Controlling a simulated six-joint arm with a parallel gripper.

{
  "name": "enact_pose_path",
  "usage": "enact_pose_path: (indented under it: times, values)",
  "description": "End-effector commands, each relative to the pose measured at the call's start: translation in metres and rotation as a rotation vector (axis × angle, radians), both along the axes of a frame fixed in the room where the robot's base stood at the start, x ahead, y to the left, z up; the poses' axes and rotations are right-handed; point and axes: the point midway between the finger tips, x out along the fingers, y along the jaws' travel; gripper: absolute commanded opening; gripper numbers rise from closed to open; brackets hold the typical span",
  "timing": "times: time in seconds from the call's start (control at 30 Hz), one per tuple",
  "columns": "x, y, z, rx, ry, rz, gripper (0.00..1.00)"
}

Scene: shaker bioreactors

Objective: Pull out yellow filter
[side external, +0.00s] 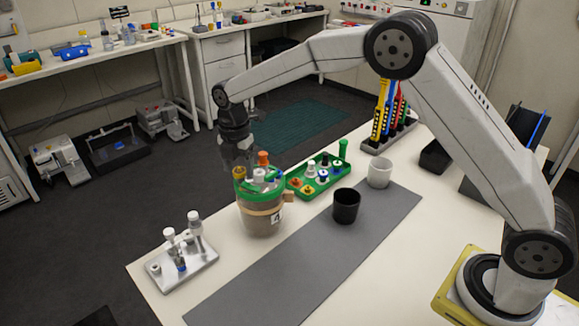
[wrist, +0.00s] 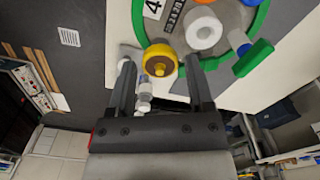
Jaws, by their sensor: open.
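The yellow filter (side external: 239,172) stands at the left side of the green lid (side external: 246,193) of the bioreactor vessel (side external: 262,219). In the wrist view the yellow filter (wrist: 160,60) is a round yellow cap with a brown centre. My gripper (side external: 238,163) points down just above the filter. In the wrist view my open gripper (wrist: 160,63) has one finger on each side of the filter, with gaps visible. Whether the fingers reach down to the filter's height is hard to tell.
A green tray (side external: 318,177), black cup (side external: 346,206), white cup (side external: 380,173) and white rack (side external: 183,262) stand nearby.

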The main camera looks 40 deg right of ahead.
Motion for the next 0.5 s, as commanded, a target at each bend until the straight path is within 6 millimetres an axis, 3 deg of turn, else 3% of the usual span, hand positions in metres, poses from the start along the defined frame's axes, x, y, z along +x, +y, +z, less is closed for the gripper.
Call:
enact_pose_path:
  times: [0.4, 0.47, 0.5]
  values:
    - [-0.0002, 0.0000, -0.0075, 0.000, 0.001, 0.000, 0.66]
    - [-0.0002, 0.0000, -0.0074, 0.000, 0.000, 0.000, 0.51]
    - [-0.0002, 0.0000, -0.0074, 0.000, 0.000, 0.000, 0.38]
